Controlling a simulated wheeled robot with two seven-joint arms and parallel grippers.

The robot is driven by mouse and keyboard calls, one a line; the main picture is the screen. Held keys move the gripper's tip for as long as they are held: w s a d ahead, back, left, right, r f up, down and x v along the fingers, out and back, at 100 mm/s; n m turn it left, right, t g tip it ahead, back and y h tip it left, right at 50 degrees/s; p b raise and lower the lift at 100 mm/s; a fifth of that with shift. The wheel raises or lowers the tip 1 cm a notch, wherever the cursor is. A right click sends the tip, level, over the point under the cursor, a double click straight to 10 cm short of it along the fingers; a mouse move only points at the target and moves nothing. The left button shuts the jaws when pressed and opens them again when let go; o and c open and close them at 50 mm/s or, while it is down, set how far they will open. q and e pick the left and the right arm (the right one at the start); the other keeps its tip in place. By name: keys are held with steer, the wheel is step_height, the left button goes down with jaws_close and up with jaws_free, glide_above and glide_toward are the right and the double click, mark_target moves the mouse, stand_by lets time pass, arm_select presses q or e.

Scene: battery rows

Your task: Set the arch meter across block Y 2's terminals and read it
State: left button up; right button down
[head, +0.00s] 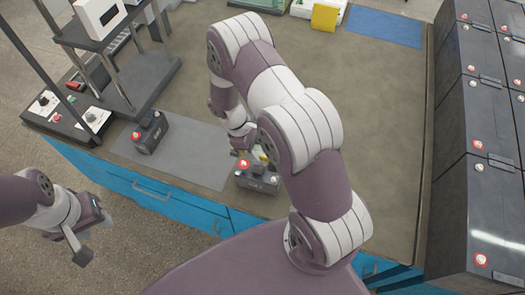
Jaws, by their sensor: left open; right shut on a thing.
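A dark block (256,182) with a red cap and a pale cap on top stands near the front edge of the bench, by the grey mat's right side. A similar dark block (151,135) with a red cap stands on the mat further left. I cannot read either label well enough to tell which is Y 2. My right gripper (243,150) is right over the nearer block, shut on a small yellow and pale piece, probably the arch meter (260,154). My arm hides much of it; contact with the terminals cannot be told. My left gripper (94,240) is open and empty, off the bench's front.
A grey stand (131,88) with instruments is at the left. A dark panel (70,117) with knobs lies beside it. Tall dark battery rows (486,130) line the right side. A blue mat (384,27) and a yellow item (324,17) are at the back. The bench middle is clear.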

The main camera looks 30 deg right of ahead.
steer(key=shift+s+d, duration=0.15)
steer(key=shift+s, duration=0.05)
steer(key=shift+w, duration=0.1)
steer(key=shift+f, duration=0.2)
steer(key=b, duration=0.4)
glide_above(262, 170)
steer(key=w, duration=0.1)
steer(key=f, duration=0.2)
steer(key=a+f, duration=0.1)
steer(key=f, duration=0.1)
steer(key=shift+f, duration=0.2)
steer(key=shift+w+f, duration=0.1)
steer(key=shift+f, duration=0.4)
steer(key=shift+f+b, duration=0.9)
steer(key=shift+f, duration=0.25)
stand_by(0.3)
